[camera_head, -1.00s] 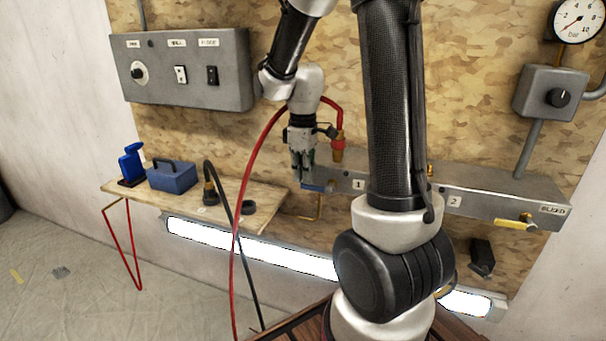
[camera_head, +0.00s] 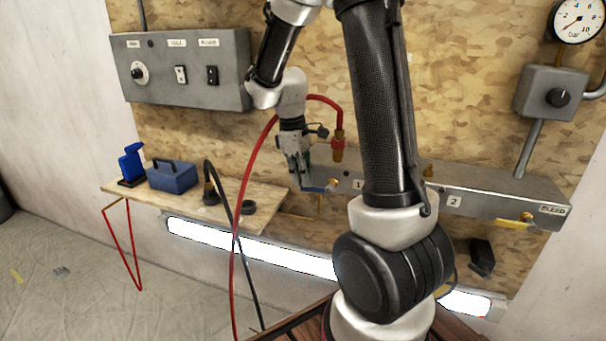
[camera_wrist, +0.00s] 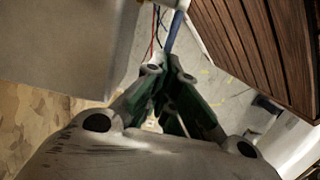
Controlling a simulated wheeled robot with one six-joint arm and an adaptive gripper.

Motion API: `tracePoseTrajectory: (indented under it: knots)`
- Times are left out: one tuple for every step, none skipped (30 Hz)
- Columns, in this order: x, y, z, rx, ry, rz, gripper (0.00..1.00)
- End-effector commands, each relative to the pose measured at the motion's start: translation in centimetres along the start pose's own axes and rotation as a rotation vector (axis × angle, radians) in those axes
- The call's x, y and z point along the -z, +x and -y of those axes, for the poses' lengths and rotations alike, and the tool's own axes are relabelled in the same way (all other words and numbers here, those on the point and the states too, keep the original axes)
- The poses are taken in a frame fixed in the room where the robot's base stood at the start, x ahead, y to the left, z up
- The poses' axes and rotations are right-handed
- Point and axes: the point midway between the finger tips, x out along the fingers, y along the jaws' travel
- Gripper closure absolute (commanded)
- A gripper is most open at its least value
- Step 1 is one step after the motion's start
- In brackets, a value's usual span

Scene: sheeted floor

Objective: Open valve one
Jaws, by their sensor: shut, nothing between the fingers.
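Valve one's blue lever (camera_head: 316,189) is at the left end of the grey manifold (camera_head: 480,188), left of the label "1". It points left, roughly along the manifold. My gripper (camera_head: 304,184) is shut and empty, its fingertips pointing down close to the lever's free end. In the wrist view, the blue lever (camera_wrist: 173,32) shows just beyond my shut fingertips (camera_wrist: 167,66), not between them. I cannot tell whether they touch. The lever's pivot is hard to make out there.
A red hose (camera_head: 262,150) loops up beside my gripper to a brass fitting (camera_head: 338,153) above the manifold. A wooden shelf (camera_head: 270,192) with a blue box (camera_head: 172,176) is at left. A yellow lever (camera_head: 515,222) is at the manifold's right end, below a gauge (camera_head: 577,19).

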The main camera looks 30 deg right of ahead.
Motion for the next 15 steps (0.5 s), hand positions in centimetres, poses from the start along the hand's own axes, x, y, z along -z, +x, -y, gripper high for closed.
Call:
tracePoseTrajectory:
  knots:
    - [0.2, 0.3, 0.0, 0.001, -0.003, 0.024, 1.0]
    - [0.2, 0.4, 0.1, 0.002, -0.003, 0.042, 1.0]
    - [0.4, 0.6, 0.0, 0.0, -0.005, 0.067, 1.0]
    - [0.4, 0.8, 0.1, 0.002, -0.004, 0.089, 1.0]
    - [0.5, 1.0, 0.0, 0.001, -0.004, 0.113, 1.0]
    - [0.6, 1.2, 0.1, 0.002, -0.005, 0.147, 1.0]
    - [0.7, 1.4, 0.0, 0.001, -0.005, 0.174, 1.0]
    - [0.8, 1.7, 0.1, 0.002, -0.005, 0.204, 1.0]
    - [0.8, 2.0, 0.1, 0.001, -0.005, 0.242, 1.0]
    - [0.9, 2.2, 0.1, 0.001, -0.005, 0.271, 1.0]
    - [0.9, 2.5, 0.1, 0.001, -0.004, 0.299, 1.0]
    - [1.0, 2.8, 0.0, 0.001, -0.004, 0.338, 1.0]
    - [1.0, 3.0, 0.1, 0.001, -0.004, 0.366, 1.0]
    - [1.1, 3.2, 0.0, 0.001, -0.004, 0.395, 1.0]
    - [1.1, 3.6, 0.0, 0.001, -0.004, 0.434, 1.0]
